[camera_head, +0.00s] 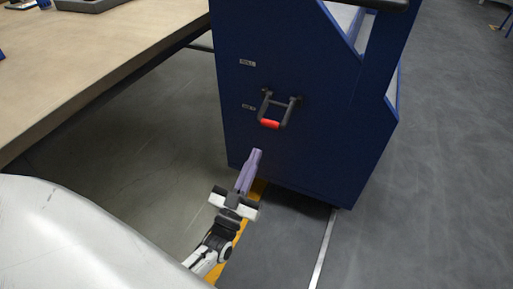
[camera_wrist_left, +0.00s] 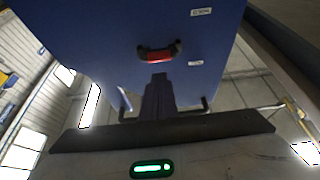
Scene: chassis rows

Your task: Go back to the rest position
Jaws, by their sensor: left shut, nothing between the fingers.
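My left gripper (camera_head: 256,154) has purple fingers that are shut with nothing between them. In the head view it is just below the black handle with a red grip (camera_head: 270,123) on the blue cart (camera_head: 305,150), apart from the handle. The left wrist view shows the shut fingers (camera_wrist_left: 158,78) pointing toward the cart, with the handle's red grip (camera_wrist_left: 155,56) beyond their tips. My right gripper is not in view.
A wooden table (camera_head: 90,60) stands at the upper left, with a grey tray (camera_head: 88,4) at its far edge. Grey floor (camera_head: 440,190) is clear to the right of the cart. A yellow floor line (camera_head: 240,230) runs under my left arm.

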